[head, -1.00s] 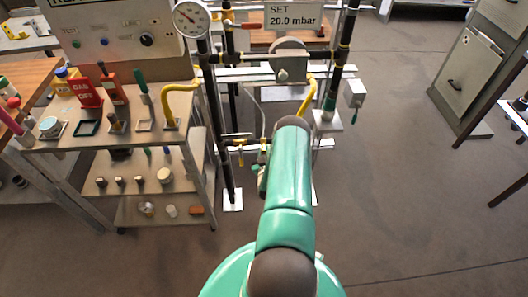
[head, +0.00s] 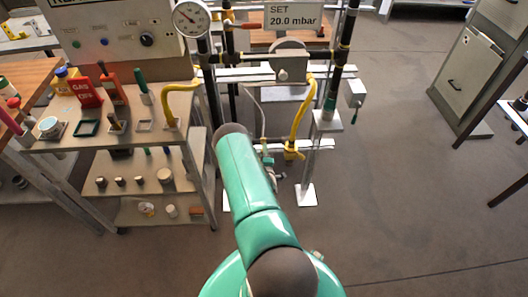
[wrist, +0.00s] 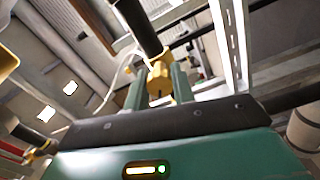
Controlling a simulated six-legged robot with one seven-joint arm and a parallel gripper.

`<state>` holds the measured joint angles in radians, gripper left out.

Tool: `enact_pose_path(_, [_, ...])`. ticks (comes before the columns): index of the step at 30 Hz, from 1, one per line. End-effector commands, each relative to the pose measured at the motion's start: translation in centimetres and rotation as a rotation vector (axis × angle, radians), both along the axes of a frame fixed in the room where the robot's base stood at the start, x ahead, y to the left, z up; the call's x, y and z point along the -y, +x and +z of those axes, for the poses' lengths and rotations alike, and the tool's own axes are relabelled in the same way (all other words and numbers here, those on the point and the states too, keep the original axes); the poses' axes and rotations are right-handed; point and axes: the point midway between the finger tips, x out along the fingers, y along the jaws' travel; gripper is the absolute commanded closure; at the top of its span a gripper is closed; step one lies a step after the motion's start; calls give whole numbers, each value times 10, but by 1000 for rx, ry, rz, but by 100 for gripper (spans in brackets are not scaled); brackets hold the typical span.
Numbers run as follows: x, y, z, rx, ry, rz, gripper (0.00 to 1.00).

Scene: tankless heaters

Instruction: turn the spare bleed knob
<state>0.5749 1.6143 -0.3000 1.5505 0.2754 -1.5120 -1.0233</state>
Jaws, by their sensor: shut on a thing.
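In the wrist view, a brass-yellow knob-like fitting (wrist: 159,80) sits at the end of a black pipe. It looks like the spare bleed knob, though no label shows. My gripper (wrist: 161,74) has its two green fingers on either side of it and is shut on it. In the head view my green arm reaches toward the pipe stand and hides part of it. The gripper and the held knob are not clear there.
A yellow hose (head: 303,108) hangs right of my arm from the pipe stand. A round pressure gauge (head: 191,19) and a "SET 20.0 mbar" sign (head: 294,17) are above. A tool cart (head: 112,140) stands close on the left.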

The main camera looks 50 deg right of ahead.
Motion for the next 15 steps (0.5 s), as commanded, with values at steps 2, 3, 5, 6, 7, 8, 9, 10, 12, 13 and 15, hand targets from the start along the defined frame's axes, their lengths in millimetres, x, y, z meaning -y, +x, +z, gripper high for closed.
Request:
enact_pose_path(2, [-1,0,0,-56,-50,3,98])
enact_pose_path(3, [-1,0,0,-85,-76,3,98])
enact_pose_path(5, [-1,0,0,-128,-114,3,98])
enact_pose_path(6, [-1,0,0,-154,-138,3,98])
enact_pose_path(7, [-1,0,0,-177,-158,3,98])
enact_pose_path(8, [-1,0,0,-197,-176,3,98])
enact_pose_path(9, [-1,0,0,-226,-199,2,98])
enact_pose_path(10, [-1,-1,0,-247,-218,2,98])
enact_pose_path(12, [-1,0,0,-293,-259,1,98])
enact_pose_path(13, [-1,0,0,-310,-276,1,98])
enact_pose_path(15, [0,-1,0,-354,-313,0,98])
